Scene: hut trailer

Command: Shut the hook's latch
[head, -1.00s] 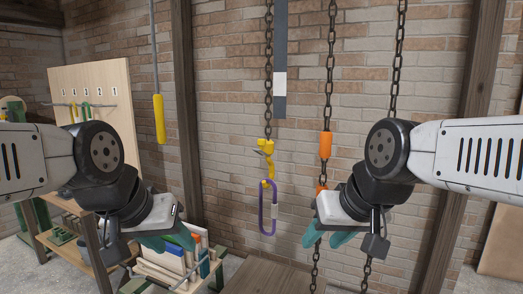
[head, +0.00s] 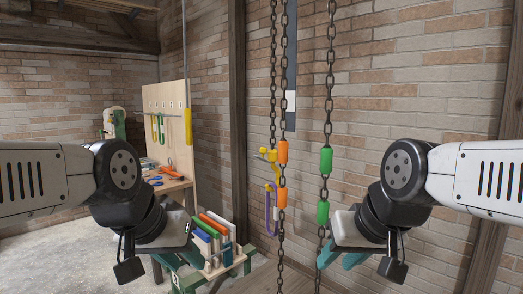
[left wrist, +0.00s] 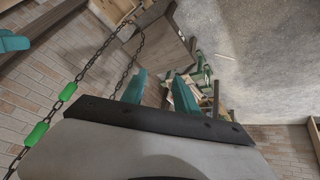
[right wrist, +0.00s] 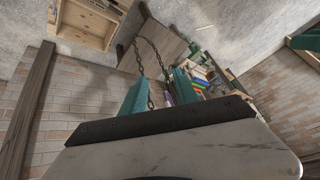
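A yellow hook (head: 271,157) hangs on a dark chain in the middle of the head view, seen nearly edge-on. A purple ring (head: 268,212) hangs below it, partly hidden behind the chain with orange sleeves. The latch is too small and too edge-on to tell whether it is open. My left gripper (head: 178,262) is lower left of the hook, apart from it. Its teal fingers stand apart and empty in the left wrist view (left wrist: 160,88). My right gripper (head: 341,258) is lower right of the hook, beyond the chains. Its fingers are also apart in the right wrist view (right wrist: 160,90).
A chain with orange sleeves (head: 283,152) hangs in front of the hook. Another with green sleeves (head: 325,160) hangs near my right gripper. A rack of coloured boards (head: 212,232) and a workbench (head: 165,184) stand left. A brick wall (head: 420,100) is behind.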

